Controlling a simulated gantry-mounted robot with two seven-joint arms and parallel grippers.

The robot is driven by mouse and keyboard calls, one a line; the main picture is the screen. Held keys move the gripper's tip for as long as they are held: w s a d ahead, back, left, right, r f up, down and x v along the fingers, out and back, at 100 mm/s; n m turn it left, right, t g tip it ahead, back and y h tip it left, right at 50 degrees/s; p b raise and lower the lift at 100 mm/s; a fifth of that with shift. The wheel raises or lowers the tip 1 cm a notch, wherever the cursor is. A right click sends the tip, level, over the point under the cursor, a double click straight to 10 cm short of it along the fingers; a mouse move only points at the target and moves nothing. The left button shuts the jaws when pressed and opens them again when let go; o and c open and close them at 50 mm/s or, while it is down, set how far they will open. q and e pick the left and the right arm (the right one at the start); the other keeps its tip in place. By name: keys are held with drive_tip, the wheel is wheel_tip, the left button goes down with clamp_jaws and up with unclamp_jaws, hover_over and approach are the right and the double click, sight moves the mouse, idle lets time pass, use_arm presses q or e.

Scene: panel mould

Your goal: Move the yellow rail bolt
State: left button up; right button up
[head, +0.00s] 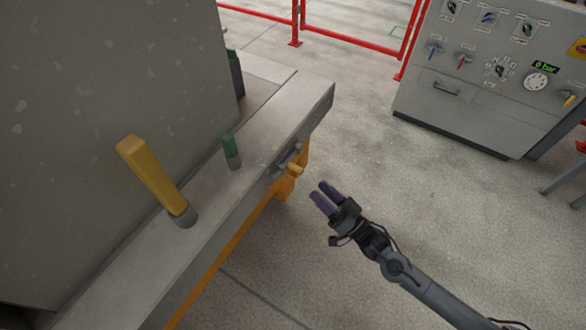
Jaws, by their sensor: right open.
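A small bolt with a yellow end (296,170) sits on a grey metal fitting on the outer side face of the grey rail (262,130). My right gripper (321,194) is to the right of and below this yellow end in the head view, apart from it. Its two purple-tipped fingers point toward the rail, and it is open with nothing between the fingers. My left gripper is not in view.
A tall yellow bar (150,175) and a short green-topped peg (231,150) stand on the rail beside a large grey panel (110,70). A control cabinet (480,90) and red barrier (350,35) stand beyond. The floor between is clear.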

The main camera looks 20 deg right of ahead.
sight(299, 167)
drive_tip(key=b+x, duration=0.2)
drive_tip(key=x, duration=0.7)
drive_tip(key=shift+w+a+r, duration=0.1)
drive_tip(key=shift+w+r, duration=0.05)
drive_tip(key=shift+w, duration=0.1)
drive_tip(key=shift+c, duration=0.4)
drive_tip(key=c, duration=0.7)
clamp_jaws()
